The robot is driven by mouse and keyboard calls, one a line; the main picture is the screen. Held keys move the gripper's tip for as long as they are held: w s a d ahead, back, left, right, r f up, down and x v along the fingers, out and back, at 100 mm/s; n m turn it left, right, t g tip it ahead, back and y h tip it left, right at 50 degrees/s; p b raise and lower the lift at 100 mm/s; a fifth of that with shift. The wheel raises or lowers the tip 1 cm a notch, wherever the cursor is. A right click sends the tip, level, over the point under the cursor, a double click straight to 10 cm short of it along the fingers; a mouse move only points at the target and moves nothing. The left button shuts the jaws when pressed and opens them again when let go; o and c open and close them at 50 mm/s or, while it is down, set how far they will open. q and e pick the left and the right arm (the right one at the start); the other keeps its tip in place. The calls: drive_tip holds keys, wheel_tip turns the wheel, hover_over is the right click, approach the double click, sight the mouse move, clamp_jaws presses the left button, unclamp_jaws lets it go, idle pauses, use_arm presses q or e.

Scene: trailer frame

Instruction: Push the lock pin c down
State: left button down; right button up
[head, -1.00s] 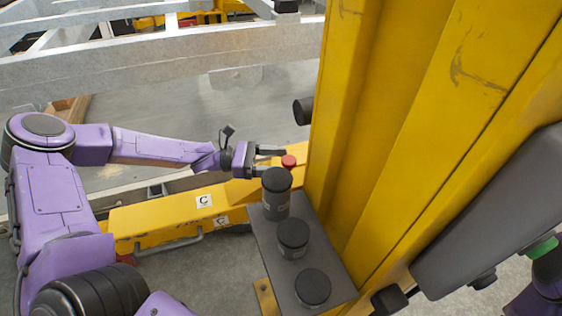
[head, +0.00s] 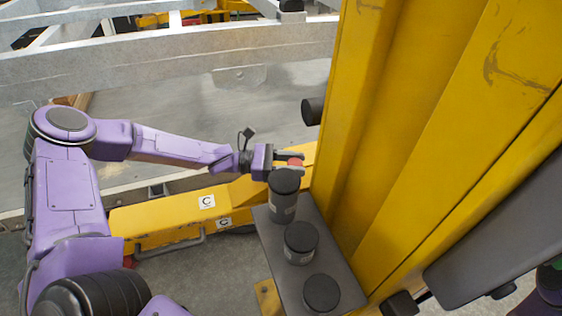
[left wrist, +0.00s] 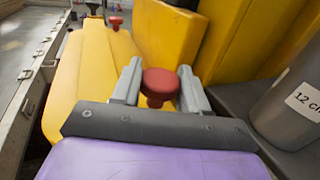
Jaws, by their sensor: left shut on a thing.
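The red round knob of a lock pin (head: 295,161) stands on a yellow beam (head: 160,220) that bears white labels with the letter C (head: 207,201). My left gripper (head: 292,160) is at this knob, its fingers on either side of it. In the left wrist view the red knob (left wrist: 160,84) sits between the two grey fingertips (left wrist: 160,85), and the gripper is shut on it. The pin's shaft below the knob is mostly hidden. My right gripper is not in view.
Dark cylinders (head: 300,240) stand on a grey plate (head: 270,235) close to my left gripper. A tall yellow post (head: 400,130) rises to the right. Another red knob (left wrist: 115,21) is farther along the yellow beam. Grey metal rails (head: 160,60) cross behind.

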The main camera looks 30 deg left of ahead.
use_arm(q)
wheel_tip(320, 180, down, 3)
drive_tip(key=shift+s+d+f+b, duration=0.1)
drive_tip(key=shift+d+b, duration=0.05)
drive_tip(key=shift+b, duration=0.75)
drive_tip(key=shift+s+r, duration=0.1)
drive_tip(key=shift+r, duration=0.1)
drive_tip(key=c, duration=0.6)
unclamp_jaws()
drive_tip(key=shift+c, duration=0.2)
drive_tip(key=shift+d+r, duration=0.25)
drive_tip(key=shift+d, duration=0.05)
drive_tip(key=shift+a, duration=0.15)
drive_tip(key=p+v, duration=0.1)
drive_tip(key=v, duration=0.2)
drive_tip(key=p+v, duration=0.2)
drive_tip(key=v, duration=0.2)
drive_tip(key=p+v, duration=0.1)
drive_tip(key=v, duration=0.2)
drive_tip(key=shift+s+a+r, duration=0.2)
drive_tip(key=shift+s+r, duration=0.2)
drive_tip(key=shift+s, duration=0.05)
drive_tip(key=shift+s+f, duration=0.1)
drive_tip(key=shift+s, duration=0.05)
drive_tip(key=shift+d+f, duration=0.1)
drive_tip(key=shift+d, duration=0.05)
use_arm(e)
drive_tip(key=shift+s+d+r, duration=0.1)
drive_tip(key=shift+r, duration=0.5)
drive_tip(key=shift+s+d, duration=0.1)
